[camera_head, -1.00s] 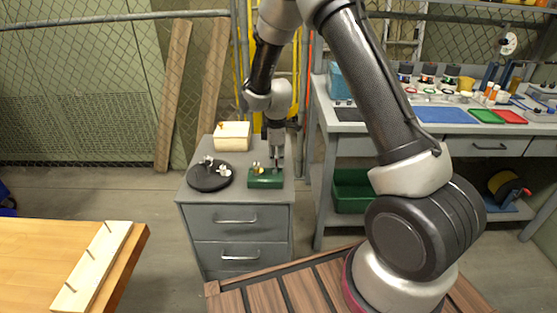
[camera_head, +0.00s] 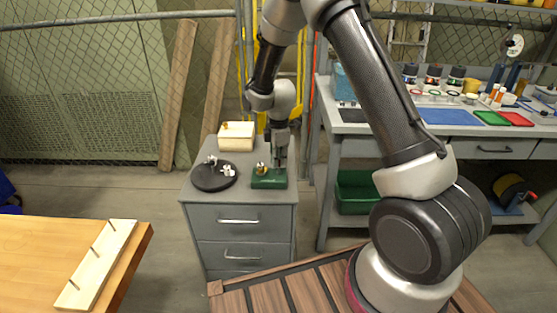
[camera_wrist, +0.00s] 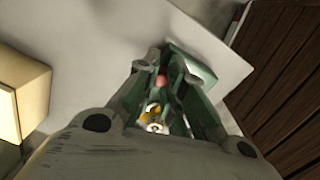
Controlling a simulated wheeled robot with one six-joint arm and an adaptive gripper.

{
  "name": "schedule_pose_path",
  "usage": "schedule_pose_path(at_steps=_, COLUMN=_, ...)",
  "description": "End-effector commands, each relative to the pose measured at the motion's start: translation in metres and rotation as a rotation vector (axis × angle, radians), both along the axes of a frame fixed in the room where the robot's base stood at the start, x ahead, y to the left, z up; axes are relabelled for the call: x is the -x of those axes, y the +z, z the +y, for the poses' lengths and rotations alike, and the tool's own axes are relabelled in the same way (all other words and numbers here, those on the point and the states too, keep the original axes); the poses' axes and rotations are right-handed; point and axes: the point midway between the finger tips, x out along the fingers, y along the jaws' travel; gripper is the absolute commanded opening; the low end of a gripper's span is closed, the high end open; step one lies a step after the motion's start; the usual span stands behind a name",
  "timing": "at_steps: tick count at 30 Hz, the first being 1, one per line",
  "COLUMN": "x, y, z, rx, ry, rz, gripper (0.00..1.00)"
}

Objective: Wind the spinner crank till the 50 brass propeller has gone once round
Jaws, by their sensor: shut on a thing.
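The spinner is a small green box (camera_head: 269,181) on top of the grey drawer cabinet. A small brass propeller (camera_head: 262,168) stands at its upper left. My gripper (camera_head: 279,166) reaches down to the box's right part. In the wrist view, my gripper's fingers are closed around a reddish knob (camera_wrist: 161,81), which looks like the crank's grip. The green box (camera_wrist: 190,66) shows beyond the fingers, and the brass propeller (camera_wrist: 152,110) shows partly between them. The fingers hide most of the crank, and the propeller's exact angle is too small to read.
A round black stand (camera_head: 213,178) with small silvery pieces is left of the spinner. A cream box (camera_head: 236,138) is behind it. A wooden table with a pegged board (camera_head: 97,265) is at the lower left. A workbench (camera_head: 350,128) is at the right.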

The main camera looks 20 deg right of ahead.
Motion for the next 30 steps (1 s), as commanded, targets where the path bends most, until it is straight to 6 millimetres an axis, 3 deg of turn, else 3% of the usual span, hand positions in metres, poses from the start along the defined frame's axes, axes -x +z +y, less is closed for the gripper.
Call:
schedule_pose_path(at_steps=3, x=-0.002, y=0.001, z=0.000, rx=-0.001, ry=0.000, rz=-0.006, gripper=0.23)
schedule_pose_path(at_steps=14, x=-0.001, y=0.006, z=0.000, rx=-0.001, ry=0.000, rz=-0.004, gripper=0.23)
schedule_pose_path(at_steps=30, x=0.003, y=0.109, z=0.000, rx=-0.002, ry=-0.001, rz=-0.006, gripper=0.23)
